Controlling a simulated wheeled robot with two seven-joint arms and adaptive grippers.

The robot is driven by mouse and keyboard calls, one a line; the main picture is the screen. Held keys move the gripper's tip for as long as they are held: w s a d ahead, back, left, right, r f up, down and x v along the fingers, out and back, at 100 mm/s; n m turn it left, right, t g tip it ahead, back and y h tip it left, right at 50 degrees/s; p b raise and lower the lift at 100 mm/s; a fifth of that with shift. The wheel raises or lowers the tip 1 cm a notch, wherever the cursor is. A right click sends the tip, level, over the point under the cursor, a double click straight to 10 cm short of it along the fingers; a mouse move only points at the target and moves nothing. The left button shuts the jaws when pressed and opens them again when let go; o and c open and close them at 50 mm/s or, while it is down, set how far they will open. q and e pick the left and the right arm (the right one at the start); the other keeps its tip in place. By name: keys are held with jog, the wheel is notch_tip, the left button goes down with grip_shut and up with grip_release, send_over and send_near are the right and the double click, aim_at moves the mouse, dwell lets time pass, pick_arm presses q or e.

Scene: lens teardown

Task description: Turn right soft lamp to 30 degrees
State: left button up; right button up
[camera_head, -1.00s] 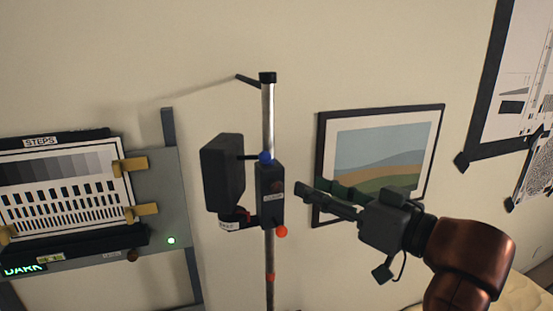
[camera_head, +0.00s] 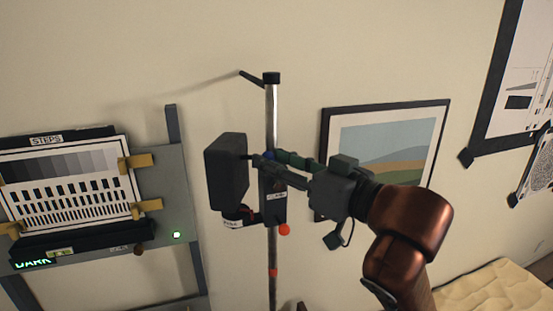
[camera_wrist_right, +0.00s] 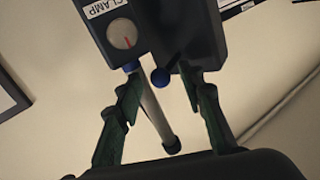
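The lamp is a black box-shaped head (camera_head: 226,172) on a dark carriage (camera_head: 273,205), clamped to an upright silver pole (camera_head: 271,120). In the right wrist view, a blue ball-ended lever (camera_wrist_right: 160,77) sticks out beside the carriage, which bears a CLAMP label and a dial with a red mark (camera_wrist_right: 122,34). My right gripper (camera_head: 268,158) is at the top of the carriage and hides most of the blue ball in the head view. Its green fingers (camera_wrist_right: 165,84) are open, one on each side of the lever; I see no contact with the ball. My left gripper is out of view.
A red-orange ball (camera_head: 284,229) sits low on the carriage. A STEPS chart panel (camera_head: 70,185) with yellow clips stands at left. A framed landscape (camera_head: 385,145) hangs behind my right gripper. A cream quilted surface (camera_head: 495,290) lies at bottom right.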

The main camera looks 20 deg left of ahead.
jog(key=shift+c, duration=0.3)
grip_shut()
dwell(0.4)
